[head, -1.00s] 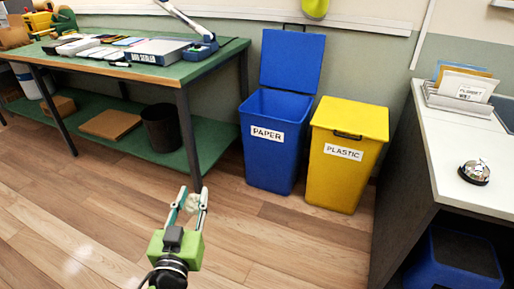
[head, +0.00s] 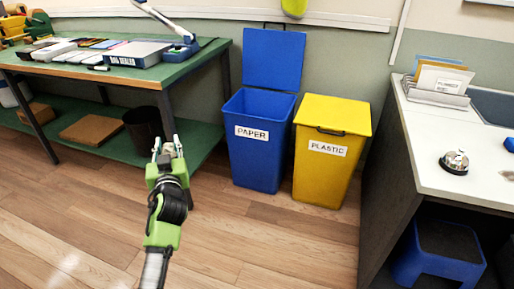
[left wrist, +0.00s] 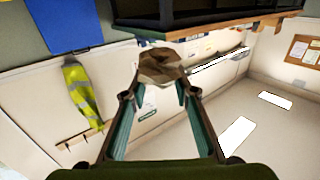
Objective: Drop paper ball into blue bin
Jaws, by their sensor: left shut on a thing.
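The blue bin (head: 257,150), labelled PAPER, stands on the floor near the wall with its lid (head: 273,60) raised. My left gripper (head: 168,150) is in front of the green table, left of the blue bin in the picture and apart from it. In the left wrist view the fingers (left wrist: 160,88) are closed on a crumpled brownish paper ball (left wrist: 160,67) at their tips. The ball cannot be made out clearly in the head view. My right gripper is not in view.
A yellow bin (head: 330,155) labelled PLASTIC, lid shut, stands right of the blue bin. A green table (head: 190,62) with a lower shelf and a dark waste basket (head: 143,126) is at left. A white-topped counter (head: 440,150) is at right. The floor before the bins is clear.

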